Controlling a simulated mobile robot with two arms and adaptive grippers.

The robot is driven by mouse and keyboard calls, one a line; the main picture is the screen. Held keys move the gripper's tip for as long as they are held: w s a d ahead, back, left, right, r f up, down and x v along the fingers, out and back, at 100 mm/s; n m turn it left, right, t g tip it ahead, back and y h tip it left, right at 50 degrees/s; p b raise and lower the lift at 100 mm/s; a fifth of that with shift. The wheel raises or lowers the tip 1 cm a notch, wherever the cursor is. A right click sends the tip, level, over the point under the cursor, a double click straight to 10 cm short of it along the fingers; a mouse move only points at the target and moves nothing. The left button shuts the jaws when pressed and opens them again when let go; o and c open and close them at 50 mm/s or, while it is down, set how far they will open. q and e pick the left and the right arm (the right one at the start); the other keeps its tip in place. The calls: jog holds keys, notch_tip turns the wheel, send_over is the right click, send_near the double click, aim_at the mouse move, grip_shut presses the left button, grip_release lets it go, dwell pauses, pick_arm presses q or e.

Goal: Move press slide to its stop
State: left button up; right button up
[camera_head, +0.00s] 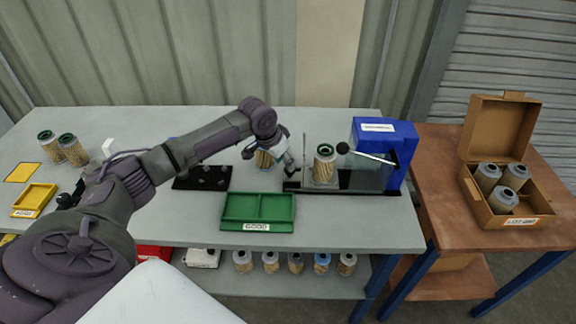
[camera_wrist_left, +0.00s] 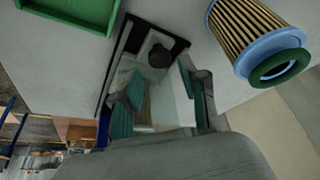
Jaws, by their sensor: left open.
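The press is a blue block (camera_head: 384,150) with a silver lever and a black ball knob (camera_head: 343,148), at the right end of a black rail (camera_head: 350,190). A green-capped cartridge (camera_head: 324,165) stands upright at the rail, beside clear panels. My left gripper (camera_head: 287,160) is open at the rail's left end; its teal fingers also show in the wrist view (camera_wrist_left: 158,104). There, a black knob (camera_wrist_left: 160,54) on a pale plate lies just beyond the fingertips; I cannot tell if they touch it. The slide is mostly hidden by the gripper in the head view.
Another cartridge (camera_head: 264,158) stands close left of the gripper, large in the wrist view (camera_wrist_left: 255,40). A green tray (camera_head: 258,209) lies in front, a black holder (camera_head: 203,178) to the left. An open carton (camera_head: 508,212) with 3 cartridges stands on the brown table.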

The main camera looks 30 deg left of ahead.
pick_arm(q)
jog(key=shift+x, duration=2.15)
jog(key=shift+c, duration=0.3)
grip_shut()
